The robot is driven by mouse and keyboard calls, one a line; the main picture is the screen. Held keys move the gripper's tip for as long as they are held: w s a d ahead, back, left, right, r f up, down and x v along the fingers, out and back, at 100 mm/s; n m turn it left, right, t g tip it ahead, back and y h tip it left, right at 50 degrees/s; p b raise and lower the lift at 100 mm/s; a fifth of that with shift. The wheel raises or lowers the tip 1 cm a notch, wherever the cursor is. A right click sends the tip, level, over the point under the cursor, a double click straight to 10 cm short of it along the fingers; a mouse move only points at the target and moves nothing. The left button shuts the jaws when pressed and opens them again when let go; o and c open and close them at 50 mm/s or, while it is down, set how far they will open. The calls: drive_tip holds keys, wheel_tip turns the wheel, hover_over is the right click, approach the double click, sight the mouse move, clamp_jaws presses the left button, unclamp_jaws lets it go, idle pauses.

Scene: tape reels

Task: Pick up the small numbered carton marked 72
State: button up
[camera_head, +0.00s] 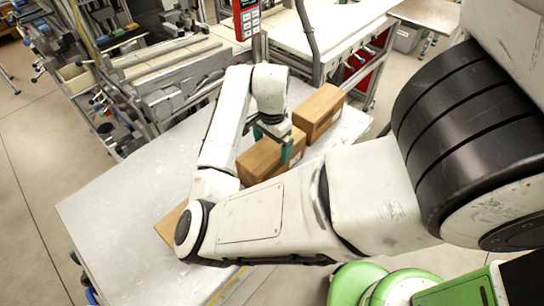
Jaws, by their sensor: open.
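Several brown cartons rest on the white table (110,215). One carton (256,165) lies under my gripper, partly covered by my arm. A second carton (323,108) stands behind it to the right. A third carton (168,222) shows only partly at the front left, behind my arm. I cannot read a number on any of them, so I cannot tell which is marked 72. My gripper (273,143) points down at the right end of the middle carton, with its green fingers apart. Whether the fingers touch the carton is unclear.
The left part of the tabletop is bare. A metal machine with rails (170,85) stands behind the table. A white workbench (340,28) and a red control box with keys (246,18) are at the back. My arm hides much of the table's front right.

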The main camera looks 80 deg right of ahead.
drive_tip(key=c, duration=1.5)
drive_tip(key=shift+c, duration=0.6)
drive_tip(key=shift+r, duration=0.15)
